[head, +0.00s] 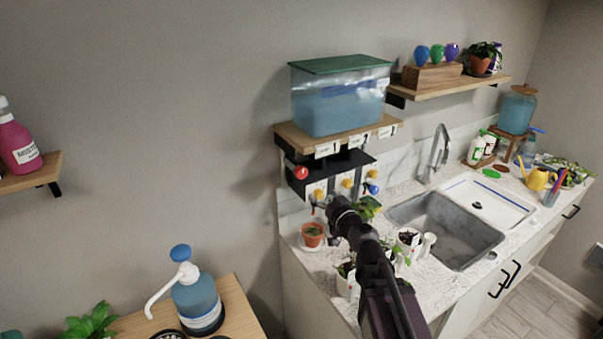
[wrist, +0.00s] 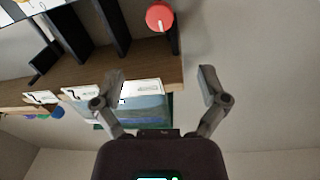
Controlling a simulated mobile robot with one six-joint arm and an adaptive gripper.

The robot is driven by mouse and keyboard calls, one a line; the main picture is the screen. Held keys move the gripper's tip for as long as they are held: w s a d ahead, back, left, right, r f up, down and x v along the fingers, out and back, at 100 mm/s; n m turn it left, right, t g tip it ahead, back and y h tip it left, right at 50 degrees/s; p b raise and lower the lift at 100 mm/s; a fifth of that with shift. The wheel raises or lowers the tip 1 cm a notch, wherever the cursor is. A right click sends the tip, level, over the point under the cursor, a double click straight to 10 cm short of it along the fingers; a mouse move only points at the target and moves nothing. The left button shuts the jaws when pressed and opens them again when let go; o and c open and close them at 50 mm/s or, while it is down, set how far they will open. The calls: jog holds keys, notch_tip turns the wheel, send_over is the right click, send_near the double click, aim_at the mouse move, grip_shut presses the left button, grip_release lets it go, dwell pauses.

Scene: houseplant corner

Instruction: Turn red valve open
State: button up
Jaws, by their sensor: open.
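The red valve (head: 301,172) is a round red knob at the left end of the black unit under the tank shelf. In the wrist view the red valve (wrist: 159,17) shows near the top centre, beyond the fingertips and apart from them. My gripper (wrist: 161,73) is open, with nothing between its fingers. In the head view my gripper (head: 324,204) is just below and right of the red valve; its fingers are small and hard to make out. The water tank (head: 338,103) with a green lid stands on the shelf above.
Yellow knobs (head: 348,183) and a blue knob (head: 371,189) sit right of the valve. Below, the counter holds a terracotta pot (head: 312,234), other small plants and a sink (head: 450,229). A pump bottle (head: 195,298) stands at lower left. The wall left of the valve is clear.

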aim_at(303, 174)
jog(key=x, duration=1.3)
jog(key=shift+w+a, duration=0.2)
jog(key=shift+w, duration=0.15)
jog(key=c, duration=1.1)
